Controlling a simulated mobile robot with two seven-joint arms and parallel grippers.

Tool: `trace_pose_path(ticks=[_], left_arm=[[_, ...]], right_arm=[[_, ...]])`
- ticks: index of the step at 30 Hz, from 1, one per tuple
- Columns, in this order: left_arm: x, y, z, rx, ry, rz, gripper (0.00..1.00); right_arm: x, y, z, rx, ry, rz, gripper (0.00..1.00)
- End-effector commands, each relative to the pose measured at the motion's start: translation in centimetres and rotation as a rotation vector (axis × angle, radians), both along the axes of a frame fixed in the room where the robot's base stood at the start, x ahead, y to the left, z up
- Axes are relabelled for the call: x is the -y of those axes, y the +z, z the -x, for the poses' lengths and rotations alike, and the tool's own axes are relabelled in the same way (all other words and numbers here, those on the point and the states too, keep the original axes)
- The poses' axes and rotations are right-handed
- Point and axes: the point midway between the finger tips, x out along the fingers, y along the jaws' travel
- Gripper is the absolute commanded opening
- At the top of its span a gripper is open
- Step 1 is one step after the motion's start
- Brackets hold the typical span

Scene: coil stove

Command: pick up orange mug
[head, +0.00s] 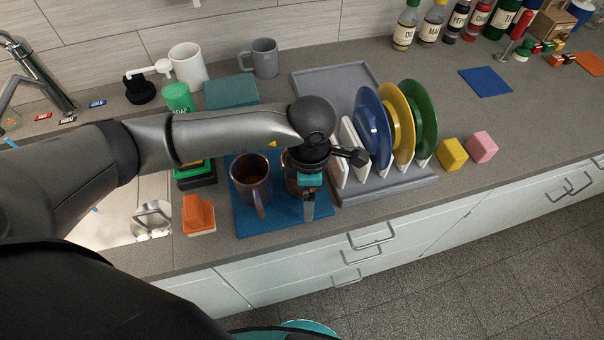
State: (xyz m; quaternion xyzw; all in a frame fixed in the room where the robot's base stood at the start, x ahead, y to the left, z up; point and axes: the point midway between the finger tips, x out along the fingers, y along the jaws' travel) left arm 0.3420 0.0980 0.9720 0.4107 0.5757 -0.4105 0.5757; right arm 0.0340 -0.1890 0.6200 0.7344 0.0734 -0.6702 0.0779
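A dark brownish-purple mug (254,181) stands upright on a blue mat (240,222) on the counter, its handle toward the front. Just right of it, an orange-brown mug (289,178) shows only as a sliver; my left arm and gripper hide most of it. My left gripper (309,208) comes down over this second mug, with its fingers pointing down. One finger shows at the mug's front right; I cannot tell whether the fingers touch or hold it. My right gripper is not in view.
A grey dish rack (395,190) with blue, yellow and green plates stands close to the right of the gripper. An orange block (198,214) sits left of the mat, near the sink. A grey mug (264,58) stands behind. Counter right of the yellow block (452,153) and pink block (482,147) is mostly clear.

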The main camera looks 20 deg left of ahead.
Motion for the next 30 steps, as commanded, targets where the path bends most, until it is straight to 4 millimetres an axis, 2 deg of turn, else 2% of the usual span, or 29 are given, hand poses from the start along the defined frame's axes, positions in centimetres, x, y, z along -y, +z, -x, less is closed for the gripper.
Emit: trace_pose_path(ticks=[2, 23, 30], left_arm=[[0.01, 0.03, -0.01, 0.000, 0.000, 0.000, 0.79], [0.09, 0.02, 0.10, -0.003, -0.002, 0.002, 0.00], [0.15, 0.06, 0.06, -0.002, -0.003, 0.005, 0.00]], right_arm=[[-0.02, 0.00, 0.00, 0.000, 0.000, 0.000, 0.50], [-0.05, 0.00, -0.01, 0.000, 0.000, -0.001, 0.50], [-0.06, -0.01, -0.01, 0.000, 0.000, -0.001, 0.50]])
